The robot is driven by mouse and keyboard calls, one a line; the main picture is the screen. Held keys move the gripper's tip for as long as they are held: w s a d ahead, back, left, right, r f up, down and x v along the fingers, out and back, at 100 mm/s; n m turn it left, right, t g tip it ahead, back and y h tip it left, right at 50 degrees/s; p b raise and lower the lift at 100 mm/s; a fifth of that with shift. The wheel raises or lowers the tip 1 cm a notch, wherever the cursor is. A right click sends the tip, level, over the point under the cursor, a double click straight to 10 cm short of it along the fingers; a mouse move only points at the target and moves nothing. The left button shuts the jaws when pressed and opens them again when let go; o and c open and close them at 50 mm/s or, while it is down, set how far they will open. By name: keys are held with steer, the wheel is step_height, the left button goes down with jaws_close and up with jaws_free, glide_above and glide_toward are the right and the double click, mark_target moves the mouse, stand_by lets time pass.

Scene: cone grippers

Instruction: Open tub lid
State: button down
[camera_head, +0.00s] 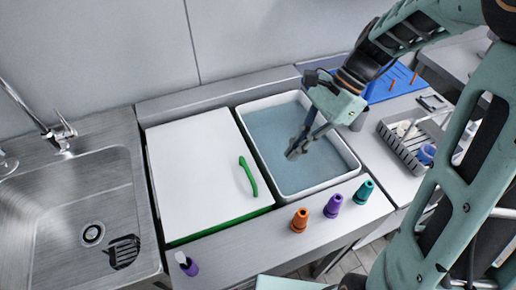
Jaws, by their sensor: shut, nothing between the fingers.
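The white tub lid (190,170) with a green handle (248,177) lies flat to the left of the open tub. The tub (350,166) is white-rimmed and holds grey-blue liquid (275,130). The lid seems to cover a second compartment with a green edge along its front. My gripper (293,153) is above the liquid, pointing down and left, to the right of the green handle and apart from it. It is shut and holds nothing.
Orange (299,220), purple (333,206) and teal (363,192) cones stand along the front ledge. Another purple cone (187,264) is at the front left. A sink (70,210) with a faucet (60,133) is at left. A grey rack (405,145) and blue tray (385,88) are at right.

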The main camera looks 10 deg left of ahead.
steer(key=a+m, duration=0.1)
steer(key=a, duration=0.1)
glide_toward(250, 187)
steer(key=shift+y, duration=0.4)
steer(key=x, duration=0.5)
steer(key=shift+d+f, duration=0.2)
steer(key=shift+d, duration=0.2)
steer(key=shift+r, duration=0.15)
